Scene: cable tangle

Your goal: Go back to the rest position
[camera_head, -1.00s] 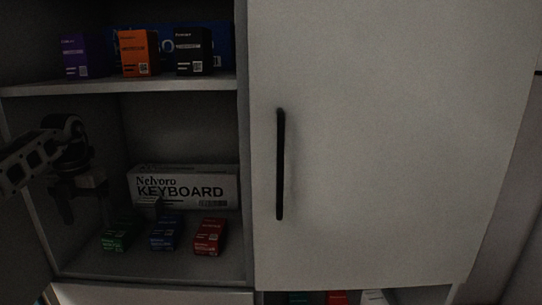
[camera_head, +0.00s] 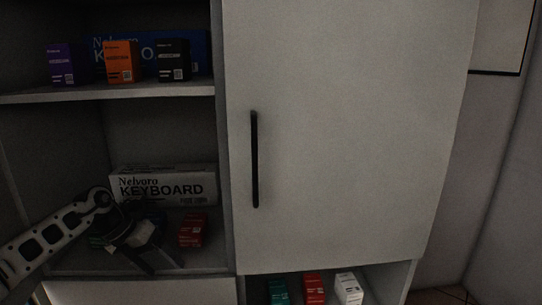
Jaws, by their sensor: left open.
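My left arm comes in from the lower left. Its gripper (camera_head: 158,262) is open in front of the lower open shelf of the cabinet. I see nothing between its fingers. It hides most of the green and blue small boxes on that shelf. A red small box (camera_head: 192,230) stands just right of the gripper, apart from it. A white keyboard box (camera_head: 165,187) stands behind, at the back of the same shelf. My right gripper is not in view.
A closed cabinet door (camera_head: 345,130) with a black vertical handle (camera_head: 254,160) fills the middle. The upper shelf (camera_head: 110,94) holds purple (camera_head: 61,64), orange (camera_head: 119,62) and black (camera_head: 173,60) boxes before a blue keyboard box. Teal, red and white boxes (camera_head: 348,288) stand below the door.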

